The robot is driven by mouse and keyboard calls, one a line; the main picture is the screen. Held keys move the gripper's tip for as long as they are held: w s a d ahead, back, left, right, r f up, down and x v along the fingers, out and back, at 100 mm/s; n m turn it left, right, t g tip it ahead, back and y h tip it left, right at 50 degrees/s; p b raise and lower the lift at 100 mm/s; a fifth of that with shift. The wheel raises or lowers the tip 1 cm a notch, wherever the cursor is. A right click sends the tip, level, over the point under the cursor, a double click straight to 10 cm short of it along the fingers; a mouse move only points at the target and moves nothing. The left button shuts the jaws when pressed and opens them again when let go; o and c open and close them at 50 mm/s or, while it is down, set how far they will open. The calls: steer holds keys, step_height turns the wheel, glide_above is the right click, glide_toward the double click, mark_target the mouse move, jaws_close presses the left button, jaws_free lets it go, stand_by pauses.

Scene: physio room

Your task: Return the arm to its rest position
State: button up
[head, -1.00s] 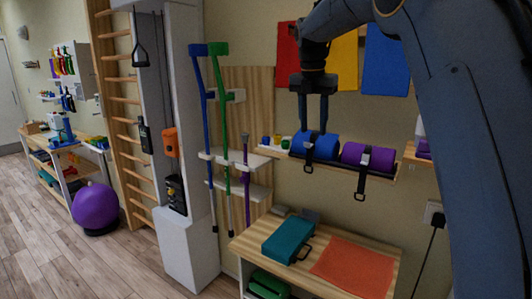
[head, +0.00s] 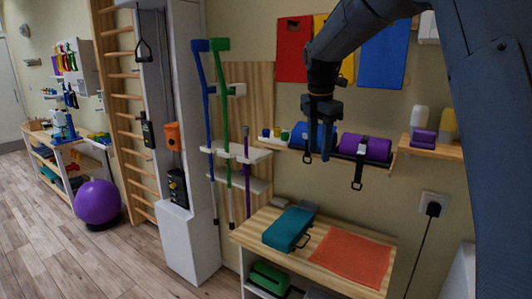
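My arm reaches in from the upper right of the head view. My gripper (head: 320,140) hangs from it with its fingers pointing down. The two fingers are apart with nothing between them. In the picture they overlap the blue roll (head: 300,134) on the wall shelf and hide part of it. The gripper appears to be in front of the roll, and I see no grip on it. A purple roll (head: 372,148) with a black strap lies to the right of the blue one.
Below is a wooden table (head: 262,222) with a teal case (head: 288,229) and an orange mat (head: 350,258). Blue and green crutches (head: 224,110) stand at a wall rack on the left. A small shelf (head: 432,149) with bottles is at right. The floor (head: 60,240) at left is clear.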

steer(key=s+d+f+m+b, duration=0.2)
steer(key=s+f+m+b, duration=0.1)
steer(key=s+f+m, duration=0.8)
steer(key=s+d+f+m+b, duration=0.2)
steer(key=s+f+m+b, duration=0.1)
steer(key=s+f+m, duration=0.9)
steer(key=s+f, duration=0.4)
steer(key=s, duration=0.1)
steer(key=shift+s+y, duration=0.25)
steer(key=shift+y, duration=0.15)
